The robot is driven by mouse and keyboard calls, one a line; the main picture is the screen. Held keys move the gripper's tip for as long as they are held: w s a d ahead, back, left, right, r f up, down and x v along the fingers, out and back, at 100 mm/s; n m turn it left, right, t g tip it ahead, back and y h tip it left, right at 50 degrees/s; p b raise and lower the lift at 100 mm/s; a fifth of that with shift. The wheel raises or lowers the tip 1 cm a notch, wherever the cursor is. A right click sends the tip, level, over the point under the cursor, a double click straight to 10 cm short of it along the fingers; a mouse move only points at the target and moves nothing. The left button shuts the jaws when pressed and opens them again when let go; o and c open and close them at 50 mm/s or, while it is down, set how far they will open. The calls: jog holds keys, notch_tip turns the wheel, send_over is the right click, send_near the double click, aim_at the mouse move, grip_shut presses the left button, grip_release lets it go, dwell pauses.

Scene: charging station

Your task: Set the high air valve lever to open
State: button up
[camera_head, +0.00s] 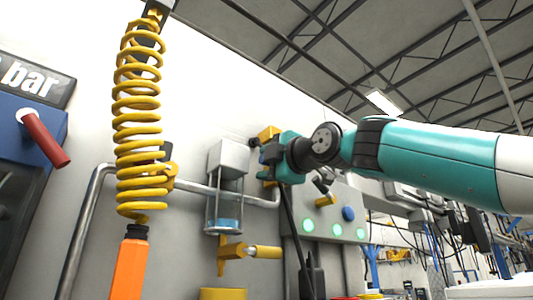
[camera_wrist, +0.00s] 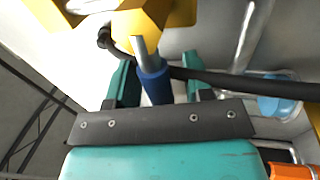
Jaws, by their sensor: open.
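The high air valve has a yellow body (camera_wrist: 150,18) at the top of the wrist view. Its lever (camera_wrist: 153,78) has a bare metal stem and a blue grip. My gripper (camera_wrist: 158,85) is open, with one teal finger on each side of the blue grip; I cannot tell whether either touches it. In the head view the yellow valve body (camera_head: 268,132) shows beside my gripper (camera_head: 268,156), high on the wall above the pipe. The lever is hidden there by my gripper.
A dark hose (camera_wrist: 235,80) crosses close behind the lever. A clear filter bowl (camera_head: 225,208) and a lower yellow valve (camera_head: 233,250) are left of my arm. A coiled yellow hose (camera_head: 139,120) hangs farther left. A grey box (camera_head: 330,215) with green lights stands below my arm.

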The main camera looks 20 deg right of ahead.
jog(key=shift+w+a, duration=0.1)
jog(key=shift+w, duration=0.2)
grip_shut()
